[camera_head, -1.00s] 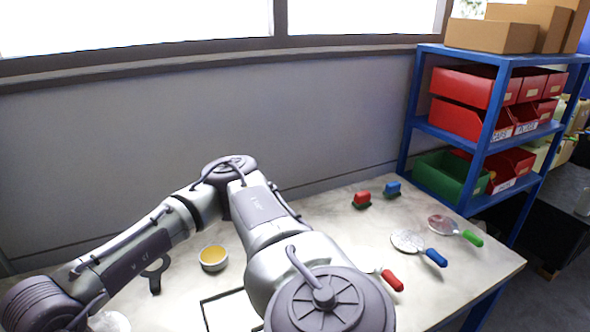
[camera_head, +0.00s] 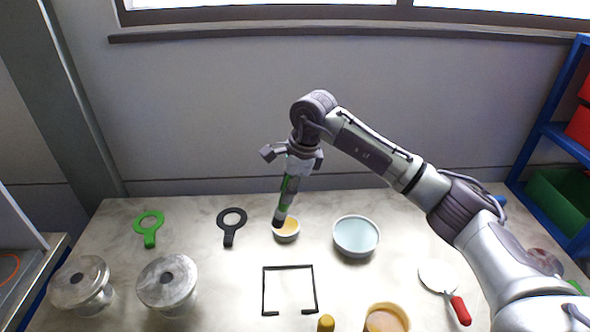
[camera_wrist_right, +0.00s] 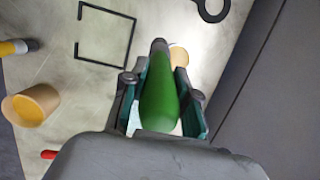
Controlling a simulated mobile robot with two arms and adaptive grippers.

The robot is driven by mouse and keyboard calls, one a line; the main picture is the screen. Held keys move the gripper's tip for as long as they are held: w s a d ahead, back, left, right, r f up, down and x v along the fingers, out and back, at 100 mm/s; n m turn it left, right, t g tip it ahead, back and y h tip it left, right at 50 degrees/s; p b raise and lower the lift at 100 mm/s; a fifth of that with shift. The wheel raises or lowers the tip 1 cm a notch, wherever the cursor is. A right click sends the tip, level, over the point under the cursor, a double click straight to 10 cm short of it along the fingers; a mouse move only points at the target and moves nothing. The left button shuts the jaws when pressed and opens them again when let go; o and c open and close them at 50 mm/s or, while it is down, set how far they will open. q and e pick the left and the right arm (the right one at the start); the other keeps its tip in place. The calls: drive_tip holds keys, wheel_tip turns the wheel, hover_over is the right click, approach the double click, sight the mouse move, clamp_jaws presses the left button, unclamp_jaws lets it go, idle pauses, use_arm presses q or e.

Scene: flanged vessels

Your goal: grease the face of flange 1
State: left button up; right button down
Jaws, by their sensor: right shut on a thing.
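My right gripper (camera_head: 291,176) is shut on the green handle of a brush (camera_wrist_right: 158,100) and holds it slanting downward. The brush's dark tip (camera_head: 279,220) is at the left rim of a small white bowl of yellow grease (camera_head: 287,232); I cannot tell whether it touches the grease. In the right wrist view the bowl (camera_wrist_right: 179,57) shows partly behind the brush. I see no flange numbers. My left gripper is out of view.
A green ring tool (camera_head: 149,228) and a black ring tool (camera_head: 231,226) lie behind. A light-blue bowl (camera_head: 356,235) stands right of the grease. A black square outline (camera_head: 264,290), an orange-brown pot (camera_head: 387,318) and a red-handled scraper (camera_head: 459,308) are nearer the front.

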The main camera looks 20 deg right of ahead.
drive_tip(key=w+d+f+m+t+h+b, duration=0.1)
drive_tip(key=w+d+f+m+t+b, duration=0.1)
drive_tip(key=w+f+m, duration=0.2)
drive_tip(key=shift+d+f+m, duration=0.3)
drive_tip(key=shift+f+m, duration=1.05)
drive_tip(key=shift+m, duration=0.35)
drive_tip(key=shift+f+b, duration=0.5)
drive_tip(key=shift+f, duration=0.15)
drive_tip(key=shift+f, duration=0.15)
idle(1.5)
